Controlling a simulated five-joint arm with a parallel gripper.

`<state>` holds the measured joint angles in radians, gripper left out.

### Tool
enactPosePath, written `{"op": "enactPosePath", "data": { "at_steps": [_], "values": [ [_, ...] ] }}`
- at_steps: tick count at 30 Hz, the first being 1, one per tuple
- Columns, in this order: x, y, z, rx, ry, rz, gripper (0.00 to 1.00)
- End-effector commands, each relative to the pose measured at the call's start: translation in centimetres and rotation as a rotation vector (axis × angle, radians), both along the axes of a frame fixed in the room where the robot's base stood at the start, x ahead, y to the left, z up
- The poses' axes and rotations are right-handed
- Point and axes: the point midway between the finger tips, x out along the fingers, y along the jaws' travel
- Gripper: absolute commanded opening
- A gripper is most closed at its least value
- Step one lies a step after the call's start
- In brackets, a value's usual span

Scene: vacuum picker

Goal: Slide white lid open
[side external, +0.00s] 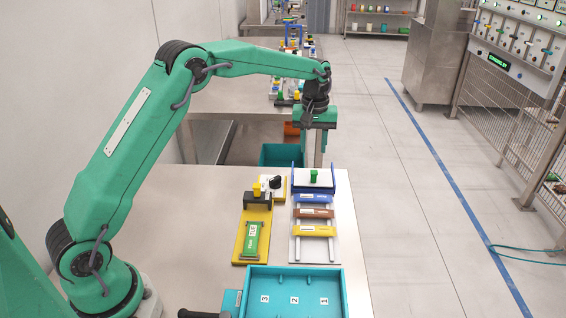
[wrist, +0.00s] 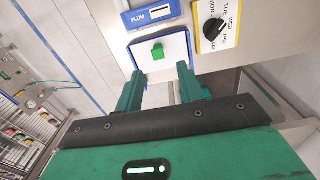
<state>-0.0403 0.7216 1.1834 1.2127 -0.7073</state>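The white lid (side external: 302,182) lies between blue side edges at the far end of the grey rail panel, with an upright green knob (side external: 314,176) on it. In the wrist view the white lid (wrist: 173,60) and its green knob (wrist: 158,50) are just beyond the fingertips. My gripper (side external: 317,156) hangs above and behind the lid in the side view. In the wrist view my gripper (wrist: 159,69) has its two green fingers apart, with nothing between them. The knob is roughly in line with the gap between the fingers; contact is not visible.
Blue (side external: 313,198), brown (side external: 314,213) and yellow (side external: 314,230) bars sit on the rails before the lid. A dial panel (wrist: 232,14) with a black knob is beside it. A yellow board (side external: 240,240) is left; a teal tray (side external: 262,268) is in front.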

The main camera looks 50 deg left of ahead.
Motion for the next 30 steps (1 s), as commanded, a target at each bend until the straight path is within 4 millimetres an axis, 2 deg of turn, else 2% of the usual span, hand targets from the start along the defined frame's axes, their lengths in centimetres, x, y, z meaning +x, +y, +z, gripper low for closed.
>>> {"op": "enactPosePath", "data": {
  "at_steps": [2, 6, 14, 20, 30],
  "values": [
    [0.6, 0.1, -1.2, -0.001, 0.012, 0.017, 0.38],
    [1.1, 0.2, -2.1, -0.001, 0.023, 0.036, 0.38],
    [1.2, 0.2, -2.3, -0.001, 0.024, 0.039, 0.38],
    [1.2, 0.2, -3.3, -0.001, 0.027, 0.039, 0.38],
    [1.1, 0.2, -7.2, -0.001, 0.027, 0.038, 0.38]
  ]
}}
